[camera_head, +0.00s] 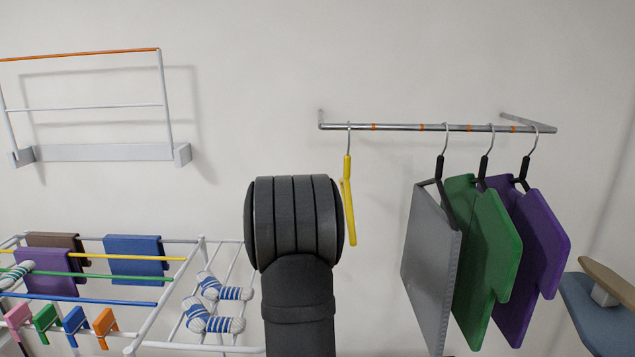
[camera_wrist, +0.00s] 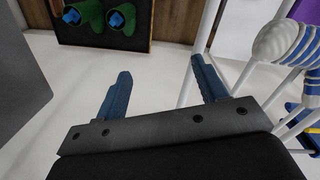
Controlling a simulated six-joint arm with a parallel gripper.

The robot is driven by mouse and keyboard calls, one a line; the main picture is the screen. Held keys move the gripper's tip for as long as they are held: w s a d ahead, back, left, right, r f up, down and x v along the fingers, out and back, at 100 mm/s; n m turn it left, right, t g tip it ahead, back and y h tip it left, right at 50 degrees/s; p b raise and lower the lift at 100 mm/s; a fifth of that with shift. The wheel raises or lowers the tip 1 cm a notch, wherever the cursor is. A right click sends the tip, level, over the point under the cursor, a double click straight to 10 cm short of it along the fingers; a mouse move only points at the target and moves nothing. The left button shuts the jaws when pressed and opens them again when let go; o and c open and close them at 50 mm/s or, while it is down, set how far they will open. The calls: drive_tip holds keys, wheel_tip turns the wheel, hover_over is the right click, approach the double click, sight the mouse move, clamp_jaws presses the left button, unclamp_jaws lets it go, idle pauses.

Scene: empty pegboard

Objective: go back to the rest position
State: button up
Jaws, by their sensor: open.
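My gripper (camera_wrist: 160,88) shows in the wrist view with its two blue fingers spread wide apart and nothing between them. The fingers point over a pale floor. In the head view my dark arm stands upright in the middle, between the drying rack and the clothes rail, and the gripper itself is out of sight there.
A drying rack (camera_head: 180,270) with cloths, socks and pegs stands at left. A wall rail (camera_head: 400,127) carries a yellow hanger (camera_head: 349,200) and grey (camera_head: 430,265), green (camera_head: 488,250) and purple (camera_head: 535,240) garments. An ironing board (camera_head: 595,310) is at right.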

drive_tip(key=s+d+f+m, duration=0.1)
drive_tip(key=s+d+f, duration=0.1)
drive_tip(key=f, duration=0.5)
drive_tip(key=s+d+f+m, duration=0.1)
drive_tip(key=d+f, duration=0.2)
drive_tip(key=f, duration=0.3)
drive_tip(key=shift+s+f+m, duration=0.3)
drive_tip(key=shift+s+f, duration=0.1)
drive_tip(key=shift+d, duration=0.1)
idle(0.7)
